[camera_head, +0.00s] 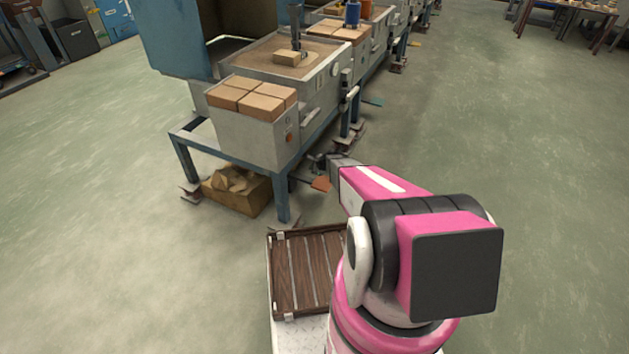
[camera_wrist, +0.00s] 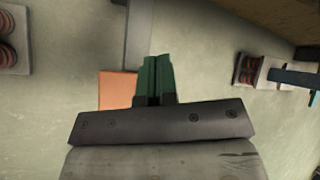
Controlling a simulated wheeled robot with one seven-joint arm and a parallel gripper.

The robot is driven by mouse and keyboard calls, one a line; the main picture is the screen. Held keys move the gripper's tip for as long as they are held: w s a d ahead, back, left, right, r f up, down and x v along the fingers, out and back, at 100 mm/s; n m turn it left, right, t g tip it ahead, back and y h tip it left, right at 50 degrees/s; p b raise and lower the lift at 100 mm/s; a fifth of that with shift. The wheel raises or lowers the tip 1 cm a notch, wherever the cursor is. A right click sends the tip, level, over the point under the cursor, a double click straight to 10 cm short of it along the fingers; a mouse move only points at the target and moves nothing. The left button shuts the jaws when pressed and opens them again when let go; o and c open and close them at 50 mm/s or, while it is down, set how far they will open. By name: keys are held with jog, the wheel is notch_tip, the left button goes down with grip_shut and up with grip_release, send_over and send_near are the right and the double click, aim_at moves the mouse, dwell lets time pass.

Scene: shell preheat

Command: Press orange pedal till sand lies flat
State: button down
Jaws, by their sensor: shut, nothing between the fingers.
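The orange pedal (camera_head: 321,183) sticks out low beside the near leg of the blue-framed workbench. In the wrist view the orange pedal (camera_wrist: 117,90) lies just left of my fingers, partly hidden behind my gripper's body. My gripper (camera_wrist: 155,58) has its green fingers shut together with nothing between them. In the head view my pink arm reaches toward the pedal and hides most of the gripper. Whether the fingers touch the pedal cannot be told. The sand (camera_head: 262,62) lies in the bench's open tray, with a tan block (camera_head: 286,57) on it under a vertical post.
Several tan bricks (camera_head: 240,98) sit on the bench's near end. A box of broken pieces (camera_head: 237,190) stands beneath it. A slatted wooden rack (camera_head: 300,270) lies in front of me. A teal pedal (camera_head: 372,101) is farther along. Floor to the right is clear.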

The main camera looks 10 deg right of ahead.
send_over(309, 179)
jog(key=s+d, duration=0.2)
jog(key=shift+s+d+f, duration=0.15)
jog(key=shift+f, duration=2.05)
jog(key=shift+f, duration=0.1)
jog(key=shift+f, duration=0.3)
